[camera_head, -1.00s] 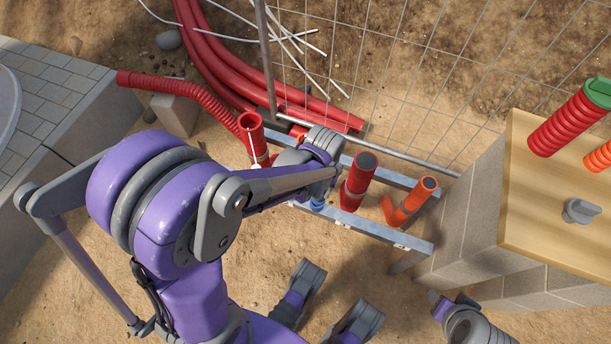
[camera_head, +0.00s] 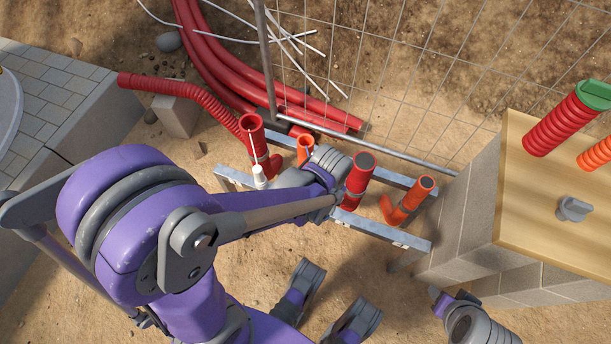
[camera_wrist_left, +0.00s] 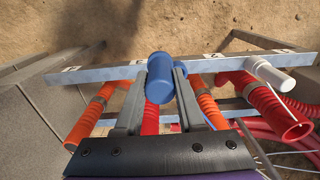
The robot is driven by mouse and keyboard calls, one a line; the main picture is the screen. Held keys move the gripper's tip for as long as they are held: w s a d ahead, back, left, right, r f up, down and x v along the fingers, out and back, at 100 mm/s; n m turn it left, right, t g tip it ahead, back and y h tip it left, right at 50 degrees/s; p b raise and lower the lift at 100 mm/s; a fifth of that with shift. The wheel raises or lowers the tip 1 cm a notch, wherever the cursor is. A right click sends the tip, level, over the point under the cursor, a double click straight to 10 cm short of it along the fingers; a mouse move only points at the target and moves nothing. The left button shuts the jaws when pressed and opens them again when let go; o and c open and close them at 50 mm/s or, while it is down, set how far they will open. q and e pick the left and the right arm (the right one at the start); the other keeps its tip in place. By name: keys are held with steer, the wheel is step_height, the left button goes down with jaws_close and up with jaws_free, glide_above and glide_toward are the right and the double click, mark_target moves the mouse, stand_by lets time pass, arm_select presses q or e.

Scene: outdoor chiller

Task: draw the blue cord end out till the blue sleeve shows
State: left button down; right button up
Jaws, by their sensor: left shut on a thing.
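The blue cord end (camera_wrist_left: 159,80) is a short blue cylinder. My left gripper (camera_wrist_left: 165,84) is shut on it, with one finger at each side, above the metal rail frame (camera_wrist_left: 105,73). A little more blue shows lower between the fingers; I cannot tell whether it is the sleeve. In the head view my left arm covers the cord end and the fingertips. The red duct (camera_wrist_left: 148,122) with a dark opening (camera_head: 362,162) stands just right of my left wrist in the head view.
A white cord end (camera_head: 260,175) hangs from the left red duct (camera_head: 251,130). Orange ducts stand in the frame, one behind my wrist (camera_head: 306,149) and one at right (camera_head: 412,197). A block pillar with a wooden top (camera_head: 540,215) bounds the right; wire mesh (camera_head: 400,90) stands behind.

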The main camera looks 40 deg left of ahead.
arm_select(q)
steer(key=shift+s+d, duration=0.1)
stand_by(0.4)
steer(key=s+d+r+p, duration=0.3)
steer(key=s+d, duration=0.2)
steer(key=shift+r, duration=0.3)
stand_by(0.4)
stand_by(0.5)
steer(key=s+d+r+p, duration=0.3)
steer(key=s+d+r, duration=0.1)
steer(key=s, duration=0.1)
steer(key=shift+d+p, duration=0.35)
stand_by(0.4)
steer(key=shift+r, duration=0.15)
stand_by(0.5)
steer(key=shift+s+d+r+p, duration=0.75)
steer(key=shift+s+d, duration=0.1)
steer(key=shift+s, duration=0.05)
